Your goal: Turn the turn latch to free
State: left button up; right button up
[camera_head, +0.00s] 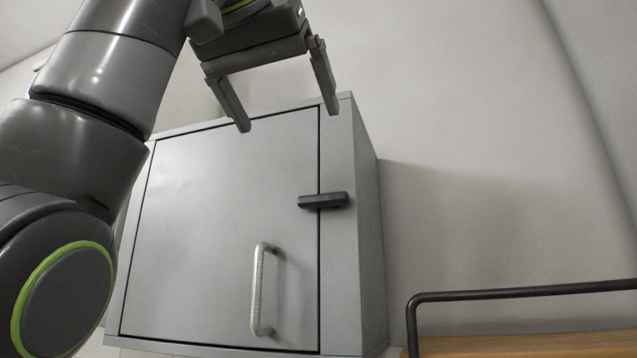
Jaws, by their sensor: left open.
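A dark turn latch (323,200) sits at the right edge of the grey cabinet door (215,225). It lies about level, spanning the gap between the door and the cabinet's right frame (340,270). A light vertical bar handle (258,290) is on the door below and left of the latch. The door looks closed. My left gripper (289,120) is open and empty, with its two fingers spread and pointing down near the cabinet's top edge. It is above the latch and apart from it in the picture. My right gripper is not in view.
A wooden surface (530,346) with a dark metal rail (520,293) stands at the lower right. A plain pale wall (470,130) is behind. The space right of the cabinet, above the rail, is clear.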

pick_arm(q)
jog(key=p, duration=0.2)
send_near(321, 194)
jog(key=p+x, duration=0.1)
jog(key=x, duration=0.1)
jog(key=p+x, duration=0.3)
jog(key=p, duration=0.1)
jog(key=shift+w+d+r, duration=0.15)
jog(key=shift+w, duration=0.3)
jog(key=shift+w+d+f+p, duration=0.15)
jog(key=shift+w+f+p, duration=0.1)
jog(key=shift+w+p, duration=0.45)
jog(key=shift+w+d+f+p, duration=0.2)
jog(key=shift+w+f+p, duration=0.25)
jog(key=shift+p, duration=0.2)
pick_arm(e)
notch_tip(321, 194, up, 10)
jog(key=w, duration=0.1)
pick_arm(q)
jog(key=c, duration=1)
